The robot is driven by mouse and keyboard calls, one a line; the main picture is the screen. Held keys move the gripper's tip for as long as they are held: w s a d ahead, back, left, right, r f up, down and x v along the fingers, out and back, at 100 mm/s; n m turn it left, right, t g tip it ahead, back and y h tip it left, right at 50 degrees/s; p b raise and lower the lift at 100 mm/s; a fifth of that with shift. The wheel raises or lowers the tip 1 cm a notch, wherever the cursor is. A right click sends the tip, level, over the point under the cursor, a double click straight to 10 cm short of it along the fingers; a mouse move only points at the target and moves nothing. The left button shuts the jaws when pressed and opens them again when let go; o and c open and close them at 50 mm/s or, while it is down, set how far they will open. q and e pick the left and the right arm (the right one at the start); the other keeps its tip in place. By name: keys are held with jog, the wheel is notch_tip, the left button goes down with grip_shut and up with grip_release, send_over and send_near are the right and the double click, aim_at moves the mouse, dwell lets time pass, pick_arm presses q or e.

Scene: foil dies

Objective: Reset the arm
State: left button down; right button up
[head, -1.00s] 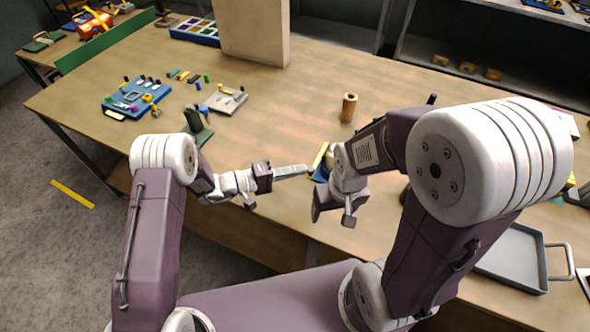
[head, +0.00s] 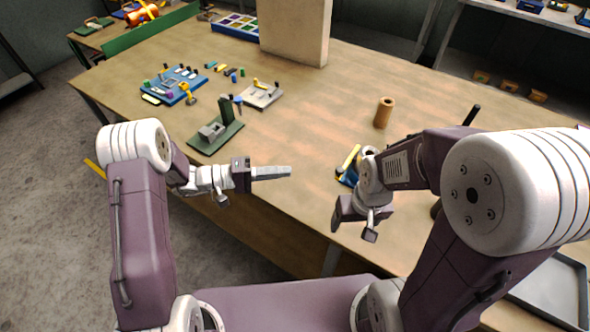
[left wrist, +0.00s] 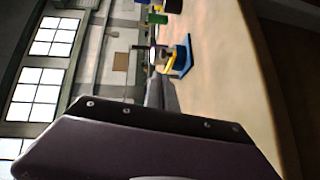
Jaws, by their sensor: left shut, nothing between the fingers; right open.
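My left gripper (head: 271,173) is shut and empty. It points to the right in the head view, over the front edge of the wooden table, apart from everything on it. In the left wrist view its dark fingers (left wrist: 161,93) show beyond the wrist housing. My right gripper (head: 352,215) hangs near the table's front edge at the centre right, and its fingertips are hard to make out. A blue and yellow item (head: 349,167) on the table is partly hidden behind my right wrist.
A green press-like fixture (head: 216,133), a blue tray of small parts (head: 174,86) and a grey plate (head: 260,95) stand at the left of the table. A brown cylinder (head: 384,112) stands at the centre right. A tall beige block (head: 295,30) stands at the back. The table's middle is clear.

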pick_arm(q)
jog(key=shift+a, duration=0.3)
jog(key=shift+d, duration=0.1)
